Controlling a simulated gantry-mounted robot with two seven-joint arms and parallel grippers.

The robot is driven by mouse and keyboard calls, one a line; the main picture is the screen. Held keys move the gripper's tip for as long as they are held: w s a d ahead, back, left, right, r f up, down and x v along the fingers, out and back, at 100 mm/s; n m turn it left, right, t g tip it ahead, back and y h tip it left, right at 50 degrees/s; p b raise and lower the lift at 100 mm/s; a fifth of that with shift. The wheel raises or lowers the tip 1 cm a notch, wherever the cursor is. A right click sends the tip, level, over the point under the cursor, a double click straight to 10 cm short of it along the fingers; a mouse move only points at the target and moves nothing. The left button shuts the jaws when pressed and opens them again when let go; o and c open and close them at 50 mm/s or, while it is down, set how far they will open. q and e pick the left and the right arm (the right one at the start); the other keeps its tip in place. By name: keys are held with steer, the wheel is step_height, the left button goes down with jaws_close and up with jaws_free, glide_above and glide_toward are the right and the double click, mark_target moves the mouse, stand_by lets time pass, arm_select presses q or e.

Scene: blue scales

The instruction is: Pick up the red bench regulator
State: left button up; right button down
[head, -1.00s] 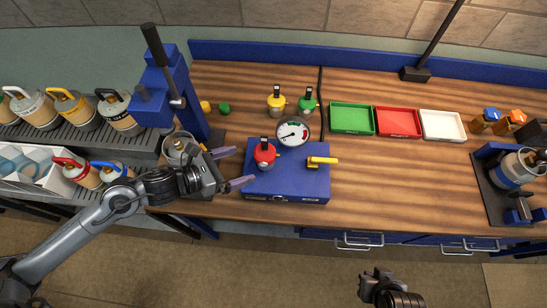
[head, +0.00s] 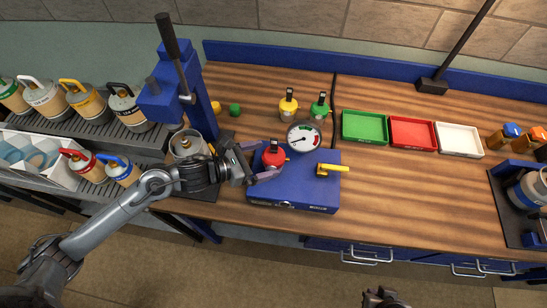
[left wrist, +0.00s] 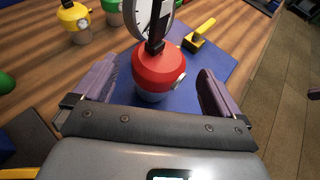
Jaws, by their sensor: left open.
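The red bench regulator (head: 274,157) stands upright on the blue test box (head: 310,196), beside the round gauge (head: 303,137). My left gripper (head: 262,161) is open at the regulator. In the left wrist view the red regulator (left wrist: 159,72) stands between the two spread purple fingers (left wrist: 158,88), with room on both sides, so they do not appear to touch it. Part of its lower body shows pale under the red dome. My right gripper (head: 380,297) is only partly in view at the bottom edge of the head view.
A yellow-handled valve (head: 333,168) sits on the box's right. Yellow (head: 288,105) and green (head: 320,108) regulators stand behind. Green (head: 364,127), red (head: 413,133) and white (head: 459,140) trays lie to the right. A blue lever press (head: 178,95) stands close on the left.

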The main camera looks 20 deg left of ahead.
mark_target(274, 155)
arm_select(q)
steer(key=shift+p+x, duration=0.35)
steer(key=shift+x, duration=1.95)
steer(key=shift+w, duration=0.1)
steer(key=c, duration=1.1)
steer(key=shift+r, duration=0.15)
steer(key=shift+c, duration=1.2)
steer(key=shift+r, duration=0.15)
